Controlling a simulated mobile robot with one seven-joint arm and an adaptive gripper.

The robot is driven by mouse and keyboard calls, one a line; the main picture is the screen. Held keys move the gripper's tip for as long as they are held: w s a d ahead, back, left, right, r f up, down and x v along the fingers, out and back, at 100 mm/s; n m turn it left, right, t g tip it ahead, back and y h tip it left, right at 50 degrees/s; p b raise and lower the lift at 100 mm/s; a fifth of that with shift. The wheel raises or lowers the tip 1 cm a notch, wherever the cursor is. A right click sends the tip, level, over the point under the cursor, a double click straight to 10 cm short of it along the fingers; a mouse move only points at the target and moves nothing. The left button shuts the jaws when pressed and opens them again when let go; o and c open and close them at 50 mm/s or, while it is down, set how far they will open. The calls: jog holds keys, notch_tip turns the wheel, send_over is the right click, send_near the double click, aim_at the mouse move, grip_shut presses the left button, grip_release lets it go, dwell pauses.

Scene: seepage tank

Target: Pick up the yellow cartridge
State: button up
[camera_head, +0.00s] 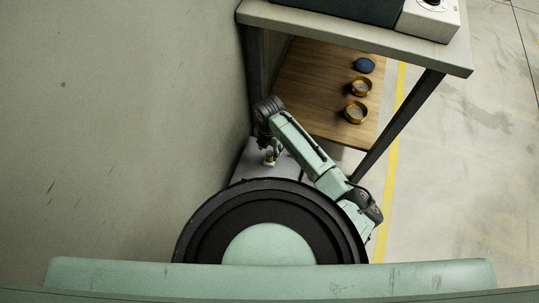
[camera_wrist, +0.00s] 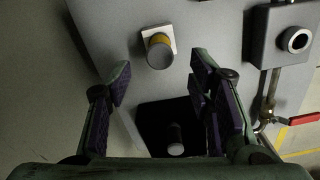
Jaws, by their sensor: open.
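The yellow cartridge (camera_wrist: 159,52) shows in the wrist view as a short cylinder with a grey end and a yellow band, on a small white square plate (camera_wrist: 150,32) on a grey surface. My gripper (camera_wrist: 160,76) is open, with its two fingers apart below the cartridge in the picture, one toward each side. Nothing is between the fingertips, and no contact shows. In the head view a small pale and yellowish thing (camera_head: 269,159) sits just under my gripper (camera_head: 267,149), whose fingers are too small to read there.
In the wrist view a grey box with a round port (camera_wrist: 295,40) and a red lever (camera_wrist: 305,119) are at right. A dark square with a grey knob (camera_wrist: 175,139) lies between the fingers' bases. In the head view, a table (camera_head: 350,28) stands above a wooden shelf (camera_head: 310,85) with brass bowls (camera_head: 356,112).

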aim_at(270, 153)
jog(key=shift+w+d+f+p, duration=0.1)
jog(key=shift+f+p, duration=0.2)
jog(key=shift+f, duration=1.1)
jog(key=shift+w+d+f+p, duration=0.1)
jog(key=shift+f+p, duration=0.2)
jog(key=shift+f, duration=1.05)
jog(key=shift+c, duration=0.4)
grip_shut()
